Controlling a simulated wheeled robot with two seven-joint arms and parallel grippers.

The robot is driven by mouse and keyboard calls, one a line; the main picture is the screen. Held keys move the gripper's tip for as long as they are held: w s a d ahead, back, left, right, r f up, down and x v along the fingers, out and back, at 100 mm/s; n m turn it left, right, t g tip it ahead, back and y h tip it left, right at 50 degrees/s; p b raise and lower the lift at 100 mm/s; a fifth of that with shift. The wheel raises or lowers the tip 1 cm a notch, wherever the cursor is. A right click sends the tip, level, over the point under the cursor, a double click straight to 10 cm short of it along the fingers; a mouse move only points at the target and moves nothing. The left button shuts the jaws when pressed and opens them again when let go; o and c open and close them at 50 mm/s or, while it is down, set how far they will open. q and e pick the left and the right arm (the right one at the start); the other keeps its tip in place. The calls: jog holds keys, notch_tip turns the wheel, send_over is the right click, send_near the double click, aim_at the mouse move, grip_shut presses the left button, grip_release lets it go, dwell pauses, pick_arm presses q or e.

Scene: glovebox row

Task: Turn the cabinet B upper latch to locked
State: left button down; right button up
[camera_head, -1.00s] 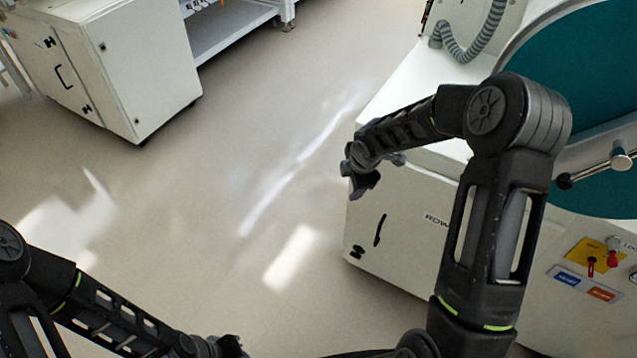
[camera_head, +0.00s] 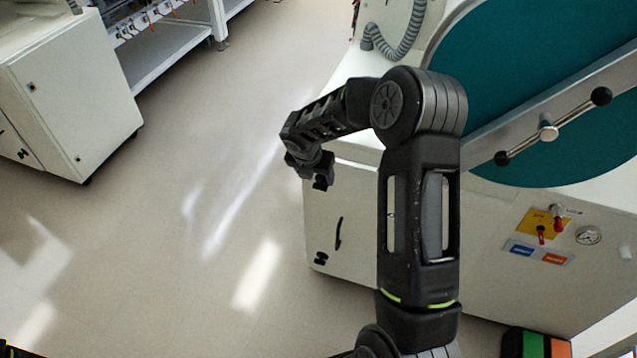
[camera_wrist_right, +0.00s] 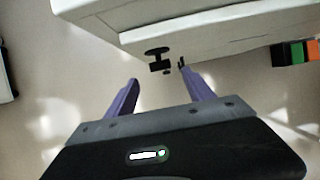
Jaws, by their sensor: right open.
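The white cabinet (camera_head: 480,240) under the teal round door stands right of centre; my arm covers part of its front, and no letter B is readable. A small black latch (camera_head: 321,184) shows high on its left end, just below my right gripper (camera_head: 313,165). A similar lower latch (camera_head: 321,258) is near the bottom, with a black bar handle (camera_head: 338,233) between. In the right wrist view, my right gripper (camera_wrist_right: 159,76) is open and empty. A black latch (camera_wrist_right: 158,56) lies just beyond the gap between its fingertips, apparently untouched. Its exact angle is unclear. My left gripper is out of view.
The round door's crossbar handle (camera_head: 548,131) sticks out at right. A panel with red knobs (camera_head: 541,225) and a gauge (camera_head: 588,235) is below. Green and orange boxes (camera_head: 535,345) stand on the floor. Another white cabinet (camera_head: 75,90) is at left; open floor lies between.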

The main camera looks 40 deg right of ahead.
aim_at(320, 186)
jog(key=x, duration=0.6)
jog(key=shift+f, duration=0.2)
grip_shut()
dwell(0.5)
